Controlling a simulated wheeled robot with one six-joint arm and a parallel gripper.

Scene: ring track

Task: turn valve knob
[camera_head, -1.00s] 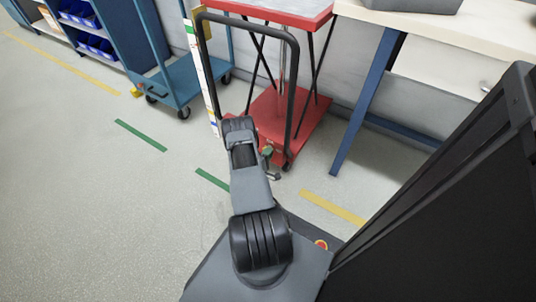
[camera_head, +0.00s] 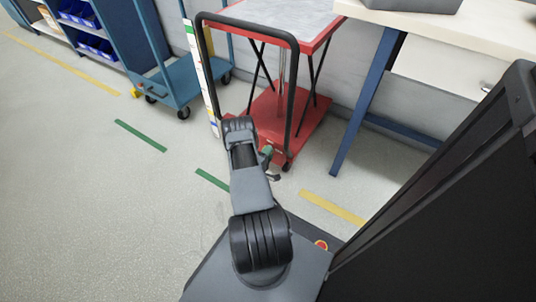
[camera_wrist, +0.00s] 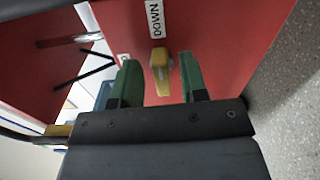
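A yellow valve knob (camera_wrist: 161,72) sits on a red panel below a white "DOWN" label (camera_wrist: 156,19) in the wrist view. My gripper (camera_wrist: 160,62) has green fingers set wide apart, one on each side of the knob, with a visible gap to each. It is open, and the knob looks roughly in line with the fingers. In the head view my gripper (camera_head: 268,158) shows only partly, beside the red base of the lift table (camera_head: 312,117). The knob is hidden there behind my arm.
A blue trolley (camera_head: 172,82) is at the left, a workbench (camera_head: 455,30) at the right. The floor at left is clear.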

